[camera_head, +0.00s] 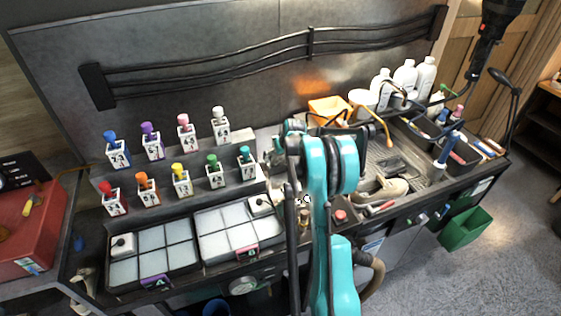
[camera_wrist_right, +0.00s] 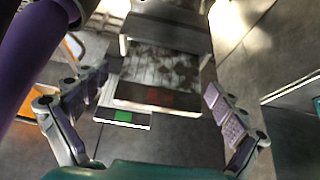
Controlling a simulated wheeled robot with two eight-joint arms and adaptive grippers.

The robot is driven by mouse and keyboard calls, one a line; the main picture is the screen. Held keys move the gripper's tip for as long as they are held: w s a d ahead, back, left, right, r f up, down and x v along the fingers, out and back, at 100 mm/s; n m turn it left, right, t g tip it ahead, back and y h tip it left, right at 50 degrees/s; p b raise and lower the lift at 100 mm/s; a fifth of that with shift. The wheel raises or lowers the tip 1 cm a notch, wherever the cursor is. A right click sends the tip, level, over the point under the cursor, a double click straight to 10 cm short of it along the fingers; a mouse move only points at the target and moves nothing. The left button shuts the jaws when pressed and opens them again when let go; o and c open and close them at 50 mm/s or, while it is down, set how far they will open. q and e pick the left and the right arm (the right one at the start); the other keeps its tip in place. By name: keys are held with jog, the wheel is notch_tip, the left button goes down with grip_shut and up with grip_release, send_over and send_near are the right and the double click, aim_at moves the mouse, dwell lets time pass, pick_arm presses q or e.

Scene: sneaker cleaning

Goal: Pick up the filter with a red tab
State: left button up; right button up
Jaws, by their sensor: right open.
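A filter with a red tab (camera_wrist_right: 155,97) shows in the right wrist view as a pale, dark-stained panel, its tabbed edge facing my gripper. A second panel with a green tab (camera_wrist_right: 122,116) lies partly under it, lower and to the left. A grey metal housing (camera_wrist_right: 180,38) covers the far end of the red-tabbed filter. My right gripper (camera_wrist_right: 154,84) is open, with one finger to each side of the filter and no visible contact. In the head view my right arm hides the area around the gripper, and I cannot make out the red-tabbed filter. My left gripper is not in view.
In the head view, a tray with a purple tab (camera_head: 156,283) and one with a pink tab (camera_head: 246,253) lie at the bench front. Small colour-capped bottles (camera_head: 182,182) stand behind them. An orange bin (camera_head: 328,106) and white bottles (camera_head: 405,76) stand farther right.

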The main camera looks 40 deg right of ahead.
jog(key=c, duration=1.2)
jog(key=shift+o, duration=0.2)
jog(key=shift+r, duration=0.1)
